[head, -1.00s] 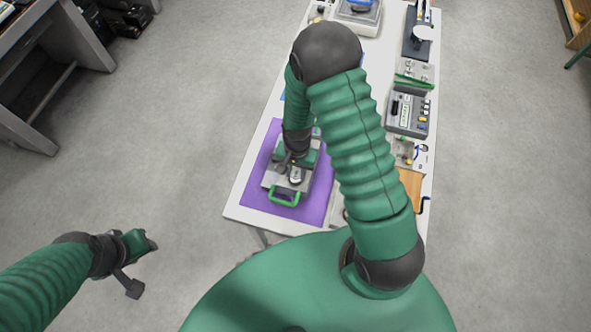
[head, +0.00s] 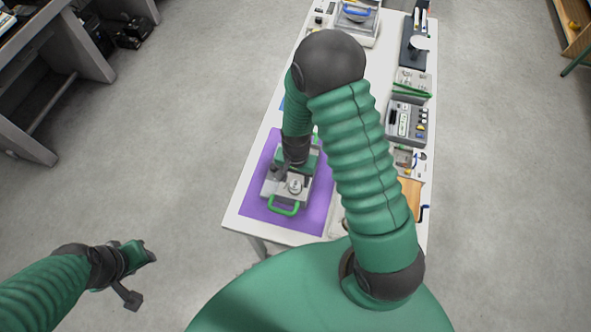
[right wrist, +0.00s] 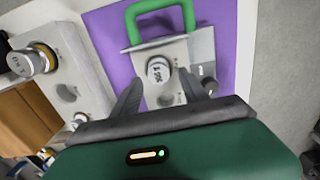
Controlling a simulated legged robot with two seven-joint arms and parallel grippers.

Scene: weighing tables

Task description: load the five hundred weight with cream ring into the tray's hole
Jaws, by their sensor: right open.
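A silver weight with a pale ring and a dark number (right wrist: 159,70) stands upright on the grey tray (right wrist: 178,50), which has a green handle. The number is too small to read surely. The weight also shows in the head view (head: 295,186). My right gripper (right wrist: 160,84) is open, its dark fingers on either side of the weight's near side, with a gap to it. An empty round hole (right wrist: 166,99) shows in the tray between the fingers. My left gripper (head: 146,254) hangs over the floor at the left; its jaws are unclear.
The tray lies on a purple mat (head: 318,205) at the table's near end. A grey block (right wrist: 88,75) beside it holds a yellowish-ringed weight (right wrist: 25,63) and has an empty hole. A dark knob-like piece (right wrist: 208,86) is on the tray's right. Instruments line the table's right side.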

